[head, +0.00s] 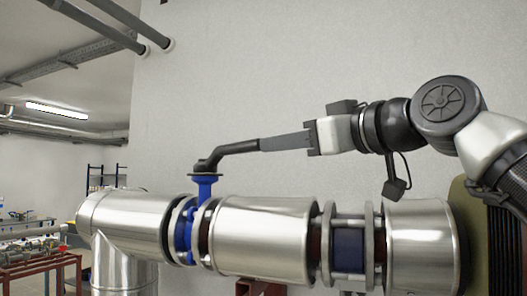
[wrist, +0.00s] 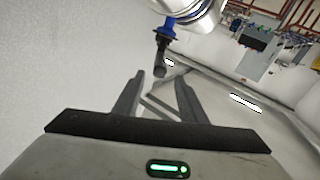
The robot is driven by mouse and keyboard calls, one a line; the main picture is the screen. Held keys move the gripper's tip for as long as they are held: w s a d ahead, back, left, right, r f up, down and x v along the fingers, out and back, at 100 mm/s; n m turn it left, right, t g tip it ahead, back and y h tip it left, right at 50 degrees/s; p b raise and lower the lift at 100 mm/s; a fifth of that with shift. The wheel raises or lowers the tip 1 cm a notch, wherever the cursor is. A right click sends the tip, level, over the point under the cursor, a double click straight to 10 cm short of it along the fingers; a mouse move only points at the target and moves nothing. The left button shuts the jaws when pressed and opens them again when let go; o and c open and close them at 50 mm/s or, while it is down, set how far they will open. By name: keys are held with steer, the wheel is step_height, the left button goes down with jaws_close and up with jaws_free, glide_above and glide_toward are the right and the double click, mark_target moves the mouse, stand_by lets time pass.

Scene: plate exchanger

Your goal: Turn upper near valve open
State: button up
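The upper near valve has a blue body (head: 205,188) clamped between flanges on the silver pipe. Its black lever handle (head: 232,149) points right, roughly along the pipe, toward my gripper (head: 264,144). In the wrist view the handle (wrist: 162,50) hangs down from the blue valve part (wrist: 168,27), and its end lies between or just beyond the fingertips of my gripper (wrist: 160,77). The two fingers are apart, with gaps on both sides of the handle. I cannot tell whether either finger touches it.
The large silver pipe (head: 262,235) runs across below my arm, with a second flanged section (head: 349,245) to the right. A pale wall (head: 300,70) stands behind. A red-framed bench (head: 40,268) stands at far left.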

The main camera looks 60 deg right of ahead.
steer(key=v, duration=0.4)
steer(key=shift+s, duration=0.1)
